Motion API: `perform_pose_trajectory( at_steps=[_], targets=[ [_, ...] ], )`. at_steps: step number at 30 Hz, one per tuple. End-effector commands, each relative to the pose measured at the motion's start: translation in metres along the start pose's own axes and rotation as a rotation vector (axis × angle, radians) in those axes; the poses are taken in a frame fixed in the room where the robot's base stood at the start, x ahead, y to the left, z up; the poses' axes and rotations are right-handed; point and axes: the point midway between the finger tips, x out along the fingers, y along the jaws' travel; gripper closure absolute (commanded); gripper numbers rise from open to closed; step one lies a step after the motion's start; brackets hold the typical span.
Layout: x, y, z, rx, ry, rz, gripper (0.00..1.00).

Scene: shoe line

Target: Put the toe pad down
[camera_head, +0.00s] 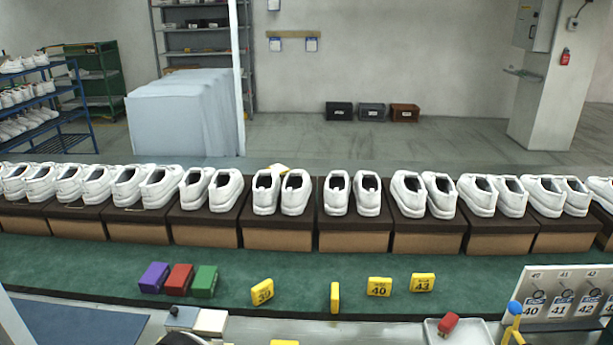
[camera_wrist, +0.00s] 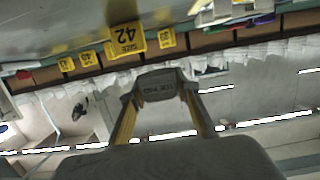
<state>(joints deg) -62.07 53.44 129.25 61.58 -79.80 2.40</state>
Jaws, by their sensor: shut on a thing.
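My gripper (camera_wrist: 160,95) shows in the wrist view, its two fingers reaching up from the bottom. It is shut on a dark grey block with faint lettering, which I take for the toe pad (camera_wrist: 161,84), held across the fingertips. The wrist view is upside down, and the pad appears in front of the room, clear of any surface. In the head view I cannot make out the pad or the gripper.
Pairs of white shoes (camera_head: 282,192) stand on brown boxes (camera_head: 281,239) along the green belt (camera_head: 100,262). Yellow size blocks (camera_head: 380,287) and coloured blocks (camera_head: 180,280) lie in front. A white tray (camera_head: 476,335) holds a red item (camera_head: 448,323). A numbered rack (camera_head: 562,292) stands right.

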Motion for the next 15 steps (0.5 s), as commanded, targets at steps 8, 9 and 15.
perform_pose_trajectory(
  at_steps=[8, 9, 15],
  targets=[
    [-0.002, -0.02, 0.013, -0.019, -0.001, -0.085, 0.82],
    [-0.003, -0.025, 0.016, -0.023, -0.001, -0.107, 0.82],
    [-0.006, -0.049, 0.019, -0.046, 0.0, -0.226, 0.82]
  ],
)
